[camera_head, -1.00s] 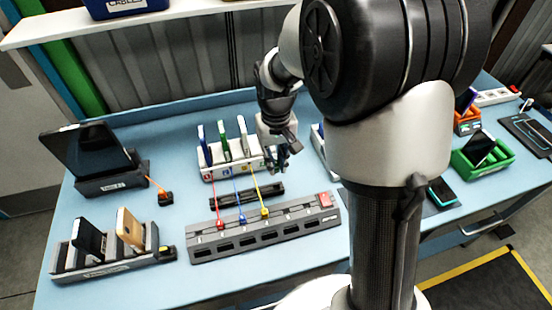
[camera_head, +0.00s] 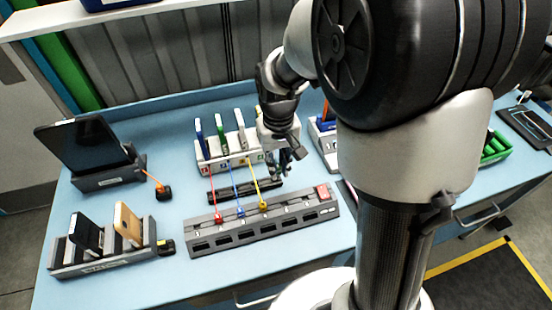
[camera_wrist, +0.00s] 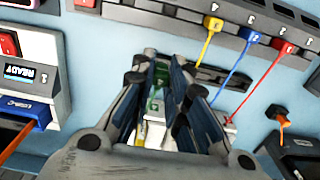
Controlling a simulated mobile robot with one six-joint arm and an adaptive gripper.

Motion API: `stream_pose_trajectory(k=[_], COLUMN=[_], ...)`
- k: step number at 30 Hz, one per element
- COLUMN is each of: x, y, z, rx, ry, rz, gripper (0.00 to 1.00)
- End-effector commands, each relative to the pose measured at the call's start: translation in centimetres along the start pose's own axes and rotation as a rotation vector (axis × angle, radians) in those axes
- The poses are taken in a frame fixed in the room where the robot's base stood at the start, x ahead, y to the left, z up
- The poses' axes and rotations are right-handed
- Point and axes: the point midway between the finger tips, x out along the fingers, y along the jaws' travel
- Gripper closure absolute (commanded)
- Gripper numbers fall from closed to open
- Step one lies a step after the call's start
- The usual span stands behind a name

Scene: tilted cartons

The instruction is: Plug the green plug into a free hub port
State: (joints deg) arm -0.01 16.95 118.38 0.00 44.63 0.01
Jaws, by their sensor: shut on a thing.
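The grey hub (camera_head: 290,228) lies on the blue table with a row of ports along its front and a red switch at its right end. Red (camera_head: 218,217), blue (camera_head: 240,211) and yellow (camera_head: 263,204) plugs sit along its top left part, with cords running back to a white rack. In the wrist view the hub (camera_wrist: 180,8) crosses the top. My gripper (camera_head: 284,172) is behind the hub, above the table. In the wrist view my gripper (camera_wrist: 165,95) is shut on the green plug (camera_wrist: 155,104), which its fingers partly hide. The plug is apart from the hub.
The white rack (camera_head: 230,163) with upright devices stands left of my gripper. A black strip (camera_head: 232,194) lies between rack and hub. A phone stand (camera_head: 110,262) and a tablet dock (camera_head: 108,178) are at left. A blue-fronted unit (camera_head: 326,128) is right of my gripper.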

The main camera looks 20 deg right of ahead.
Motion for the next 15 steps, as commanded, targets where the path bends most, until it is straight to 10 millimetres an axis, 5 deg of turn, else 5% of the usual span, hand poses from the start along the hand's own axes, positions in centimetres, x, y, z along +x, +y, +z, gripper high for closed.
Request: stream_pose_trajectory(k=[15], x=[0.0], y=[0.0], z=[3.2], rx=[0.000], ry=[0.000], rz=[0.000], gripper=[0.99])
